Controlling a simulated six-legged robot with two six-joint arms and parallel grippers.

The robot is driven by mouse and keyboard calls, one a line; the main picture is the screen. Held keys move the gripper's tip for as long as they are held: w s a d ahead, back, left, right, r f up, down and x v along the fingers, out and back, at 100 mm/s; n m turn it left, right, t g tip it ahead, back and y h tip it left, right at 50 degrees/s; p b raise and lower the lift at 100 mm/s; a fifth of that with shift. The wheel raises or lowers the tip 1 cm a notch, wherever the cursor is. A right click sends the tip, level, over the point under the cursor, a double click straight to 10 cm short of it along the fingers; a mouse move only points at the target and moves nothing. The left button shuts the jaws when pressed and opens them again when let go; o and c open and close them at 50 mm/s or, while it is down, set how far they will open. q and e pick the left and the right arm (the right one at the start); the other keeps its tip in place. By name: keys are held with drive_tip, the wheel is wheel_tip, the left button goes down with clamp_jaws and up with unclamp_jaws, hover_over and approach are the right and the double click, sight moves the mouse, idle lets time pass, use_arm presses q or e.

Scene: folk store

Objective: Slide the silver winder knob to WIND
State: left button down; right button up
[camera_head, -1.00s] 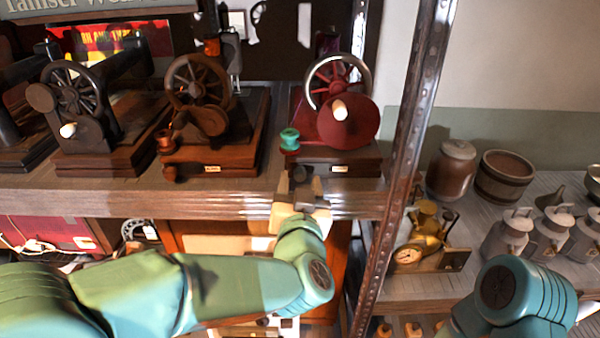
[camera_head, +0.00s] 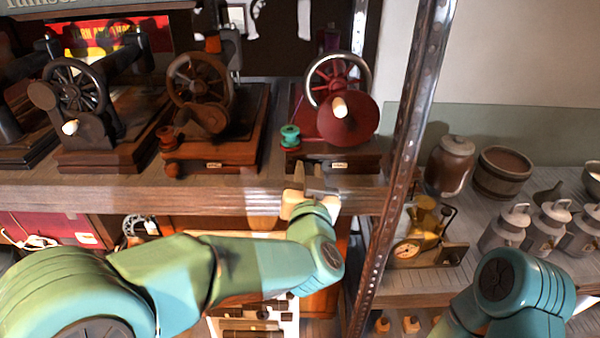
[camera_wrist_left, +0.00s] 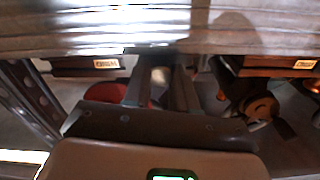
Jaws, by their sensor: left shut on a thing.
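A red sewing machine (camera_head: 347,120) with a silver-rimmed handwheel and a green spool (camera_head: 290,135) stands on the shelf, a small label plate (camera_head: 339,165) on its base front. My left gripper (camera_head: 309,178) is at the front left of that base, by the shelf edge. In the left wrist view, its two fingers (camera_wrist_left: 167,85) are close together with a small pale silver piece (camera_wrist_left: 160,74) between them, apparently the winder knob. In the head view the fingers hide the knob. The knob's WIND mark cannot be made out. My right gripper is out of view.
A brown machine (camera_head: 210,120) and a black one (camera_head: 80,110) stand to the left. A metal shelf post (camera_head: 405,150) rises just right of the red machine. Jars, canisters and a brass scale (camera_head: 425,235) stand beyond it. The shelf's front edge (camera_head: 120,195) is bare.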

use_arm(q)
drive_tip(key=shift+d, duration=1.25)
drive_tip(key=shift+a, duration=0.2)
drive_tip(key=c, duration=1.2)
unclamp_jaws()
drive_tip(key=shift+d, duration=0.1)
drive_tip(key=o, duration=0.3)
drive_tip(key=shift+d, duration=0.15)
drive_tip(key=shift+w+d, duration=0.1)
drive_tip(key=shift+a, duration=0.25)
drive_tip(key=s+b, duration=0.3)
drive_tip(key=s, duration=1.3)
drive_tip(key=shift+s, duration=0.2)
